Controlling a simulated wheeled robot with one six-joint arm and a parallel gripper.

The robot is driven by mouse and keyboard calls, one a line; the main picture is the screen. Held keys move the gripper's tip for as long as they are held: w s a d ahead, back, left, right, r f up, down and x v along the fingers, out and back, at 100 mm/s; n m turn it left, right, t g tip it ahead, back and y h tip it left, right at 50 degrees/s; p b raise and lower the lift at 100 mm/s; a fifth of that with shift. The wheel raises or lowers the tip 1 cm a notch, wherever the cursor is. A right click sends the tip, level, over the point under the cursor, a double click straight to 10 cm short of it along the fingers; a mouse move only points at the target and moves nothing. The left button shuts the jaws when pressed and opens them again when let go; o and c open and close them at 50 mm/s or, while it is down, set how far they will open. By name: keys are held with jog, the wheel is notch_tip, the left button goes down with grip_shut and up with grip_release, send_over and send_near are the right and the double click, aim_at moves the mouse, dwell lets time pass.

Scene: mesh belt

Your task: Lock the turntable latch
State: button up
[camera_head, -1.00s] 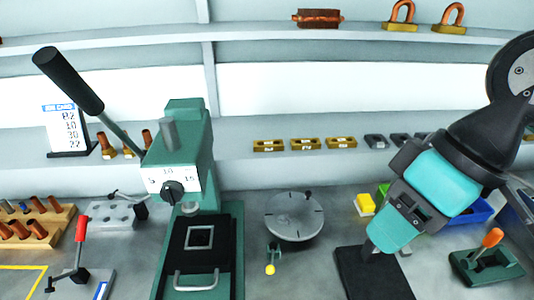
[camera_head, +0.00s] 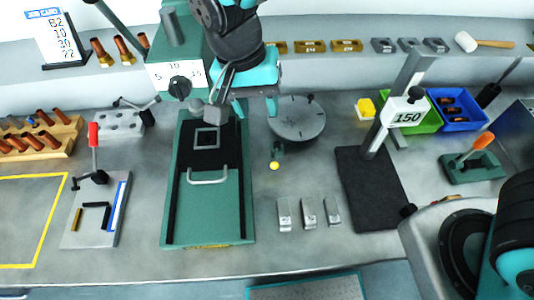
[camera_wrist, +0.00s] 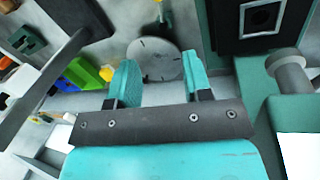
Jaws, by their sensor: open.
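The turntable (camera_head: 297,118) is a flat grey disc with dark marks on the bench, just right of the green press. Its latch (camera_head: 274,160) is a small dark lever with a yellow knob, at the disc's front-left edge. I cannot tell whether the latch is engaged.
The green press (camera_head: 215,215) stands close left of the turntable. A post marked 150 (camera_head: 405,115) on a dark pad (camera_head: 372,190) stands to the right, near green and blue bins (camera_head: 465,110). Several small metal blocks (camera_head: 309,213) lie in front. Bench between them is clear.

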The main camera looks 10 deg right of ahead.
aim_at(275, 159)
jog(key=d+f+p, duration=0.1)
jog(key=f, duration=0.4)
jog(key=d+f+p, duration=0.1)
jog(key=f, duration=0.4)
jog(key=d+f+p, duration=0.1)
jog(key=f, duration=0.4)
jog(key=shift+s+d+f, duration=0.1)
jog(key=shift+s+f, duration=0.25)
